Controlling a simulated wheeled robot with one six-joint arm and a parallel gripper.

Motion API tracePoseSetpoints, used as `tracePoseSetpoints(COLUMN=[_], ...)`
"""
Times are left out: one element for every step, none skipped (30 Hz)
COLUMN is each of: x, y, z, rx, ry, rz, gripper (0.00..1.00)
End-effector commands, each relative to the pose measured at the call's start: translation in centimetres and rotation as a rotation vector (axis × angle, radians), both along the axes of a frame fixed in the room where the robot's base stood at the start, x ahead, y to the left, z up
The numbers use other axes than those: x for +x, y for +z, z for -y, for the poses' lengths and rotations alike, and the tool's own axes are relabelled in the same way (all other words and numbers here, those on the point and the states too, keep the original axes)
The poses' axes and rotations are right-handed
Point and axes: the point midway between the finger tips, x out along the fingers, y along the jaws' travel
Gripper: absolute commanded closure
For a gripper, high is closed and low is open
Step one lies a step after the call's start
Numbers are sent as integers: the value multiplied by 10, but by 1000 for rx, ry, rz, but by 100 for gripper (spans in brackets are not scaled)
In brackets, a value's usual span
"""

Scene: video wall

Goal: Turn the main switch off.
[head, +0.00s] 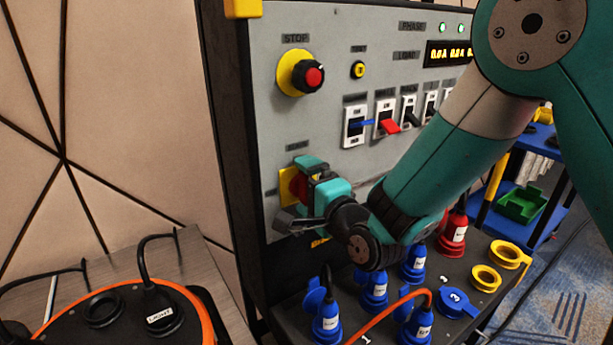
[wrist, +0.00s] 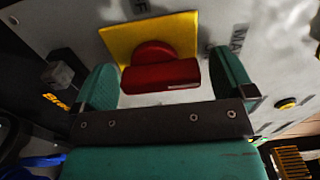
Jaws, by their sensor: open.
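The main switch is a red rotary handle on a square yellow plate (head: 285,188), low on the left of the grey panel. In the wrist view the red handle (wrist: 160,76) lies crosswise in front of the yellow plate (wrist: 128,38). My gripper (head: 306,182) is at the switch and hides much of the handle in the head view. In the wrist view my gripper (wrist: 164,84) is open, with one teal finger beyond each end of the handle. I cannot tell whether either finger touches it. Part of an OFF-like label shows above the plate.
A grey lever (head: 288,222) sits just below the switch. A red stop knob on a yellow collar (head: 302,74) is above it. Several toggle switches (head: 386,118) are to the right. Blue plugs (head: 372,290) stand on the ledge below my arm.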

Motion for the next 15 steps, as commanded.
tracePoseSetpoints(x=[1,1,2,2,2,2,2,2,1,2,2,1,1,1,1], y=[1,0,0,0,0,0,0,0,0,0,0,0,0,0,0], z=[-1,-1,-1,-1,-1,-1,-1,-1,-1,-1,-1,-1,-1,-1,-1], rx=[1,1,1,2,2,1,1,1,1,1,1,1,1,1,1], ry=[0,0,0,0,0,0,0,0,0,0,0,0,0,0,0], rz=[0,0,0,0,0,0,0,0,0,0,0,0,0,0,-1], gripper=[0,0,0,0,0,0,0,0,7,14,21,30,37,44,49])
